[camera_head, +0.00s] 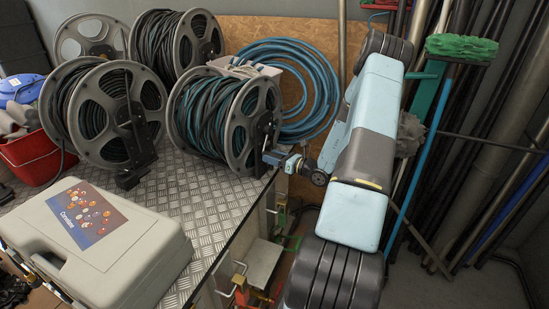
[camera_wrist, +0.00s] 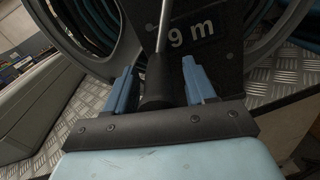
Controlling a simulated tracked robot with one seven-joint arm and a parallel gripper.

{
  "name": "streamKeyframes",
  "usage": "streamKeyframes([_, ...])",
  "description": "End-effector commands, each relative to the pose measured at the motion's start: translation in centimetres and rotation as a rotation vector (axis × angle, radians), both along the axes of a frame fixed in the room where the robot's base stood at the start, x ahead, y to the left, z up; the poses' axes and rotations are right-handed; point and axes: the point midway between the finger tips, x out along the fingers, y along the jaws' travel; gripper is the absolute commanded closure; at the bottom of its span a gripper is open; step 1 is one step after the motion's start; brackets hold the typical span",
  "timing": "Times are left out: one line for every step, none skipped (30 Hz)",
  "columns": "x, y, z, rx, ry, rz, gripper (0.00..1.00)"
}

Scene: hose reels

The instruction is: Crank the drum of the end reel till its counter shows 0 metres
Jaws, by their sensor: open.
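The end reel (camera_head: 240,128) has grey flanges and dark and teal hose, and stands near the bench's right edge. In the wrist view its plate shows a counter (camera_wrist: 192,33) reading 9 m. My gripper (camera_head: 276,158) is low at the reel's right side. In the wrist view my gripper (camera_wrist: 160,78) has its two blue fingers apart. A dark crank grip (camera_wrist: 156,85) with a thin metal rod lies between the fingers, nearer the left one. I cannot tell whether a finger touches it.
Several other reels (camera_head: 105,115) stand to the left and behind. A grey case (camera_head: 140,235) lies on the front of the chequer-plate bench (camera_head: 205,195), with a red bucket (camera_head: 30,158) at left. A coiled blue hose (camera_head: 325,85) hangs behind; poles and a green broom (camera_head: 460,47) stand at right.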

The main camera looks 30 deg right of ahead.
Motion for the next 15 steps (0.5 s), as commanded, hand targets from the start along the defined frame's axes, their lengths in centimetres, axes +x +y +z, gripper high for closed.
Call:
streamKeyframes([0.08,0.05,0.0,0.0,0.0,0.0,0.45])
streamKeyframes([0.1,0.06,0.0,0.0,0.0,0.0,0.45])
streamKeyframes([0.11,0.07,0.0,0.0,0.0,0.0,0.45])
streamKeyframes([0.11,0.07,0.0,0.0,0.0,0.0,0.45])
streamKeyframes([0.1,0.06,0.0,0.0,0.0,0.0,0.45])
streamKeyframes([0.1,0.06,0.0,0.0,0.0,0.0,0.45])
streamKeyframes([0.09,0.06,0.0,0.0,0.0,0.0,0.45])
streamKeyframes([0.09,0.06,0.0,0.0,0.0,0.0,0.45])
streamKeyframes([0.09,0.06,0.0,0.0,0.0,0.0,0.48])
streamKeyframes([0.09,0.04,0.0,0.0,0.0,0.0,0.51])
streamKeyframes([0.09,0.05,0.0,0.0,0.0,0.0,0.54])
streamKeyframes([0.08,0.04,-0.01,0.0,0.0,0.0,0.58])
streamKeyframes([0.08,0.04,0.0,0.0,0.0,0.0,0.61])
streamKeyframes([0.08,0.04,0.0,0.0,0.0,0.0,0.63])
streamKeyframes([0.08,0.04,0.0,0.0,0.0,0.0,0.67])
